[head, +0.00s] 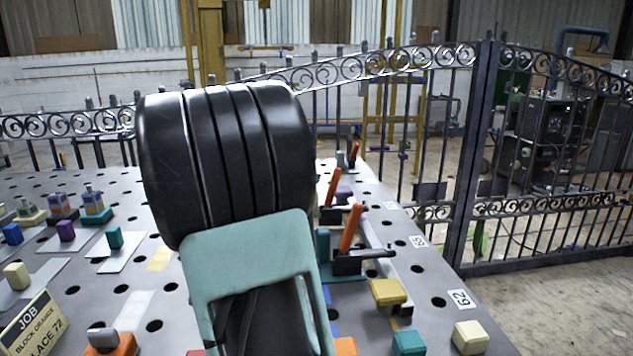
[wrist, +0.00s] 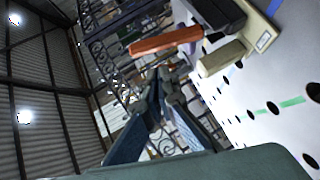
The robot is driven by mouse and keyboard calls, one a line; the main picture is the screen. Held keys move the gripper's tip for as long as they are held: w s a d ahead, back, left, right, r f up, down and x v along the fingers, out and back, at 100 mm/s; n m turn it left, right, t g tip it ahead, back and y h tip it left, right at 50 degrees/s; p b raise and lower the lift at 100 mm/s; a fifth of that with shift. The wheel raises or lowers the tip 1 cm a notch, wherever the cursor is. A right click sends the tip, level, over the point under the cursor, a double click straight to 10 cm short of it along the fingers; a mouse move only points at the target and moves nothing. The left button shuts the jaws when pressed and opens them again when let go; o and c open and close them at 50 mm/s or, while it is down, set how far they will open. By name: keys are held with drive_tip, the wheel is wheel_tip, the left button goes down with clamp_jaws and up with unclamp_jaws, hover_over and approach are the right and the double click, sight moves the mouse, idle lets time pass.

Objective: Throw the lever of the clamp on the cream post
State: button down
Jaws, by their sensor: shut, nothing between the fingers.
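In the wrist view a cream post (wrist: 221,59) stands out from the pale table, with a dark clamp body (wrist: 216,16) beside it. An orange lever (wrist: 166,40) points away from the table there, so it looks raised. My gripper (wrist: 165,80) is shut and empty. In the wrist picture its fingertips are just below the lever, with a gap showing; the depth between them is unclear. In the head view my arm hides the gripper and the cream post. Orange levers (head: 350,228) (head: 333,187) show right of my arm, the nearer one beside a teal post (head: 322,246).
The perforated table (head: 430,285) carries yellow (head: 388,291), teal (head: 409,342) and cream (head: 470,337) blocks at its right edge. Several coloured blocks and a job sign (head: 30,325) stand at left. A scrolled iron gate (head: 545,215) stands behind and right.

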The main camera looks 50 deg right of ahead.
drive_tip(key=w+p+v, duration=0.1)
drive_tip(key=v, duration=0.9)
drive_tip(key=shift+s+a, duration=0.2)
drive_tip(key=shift+a, duration=0.2)
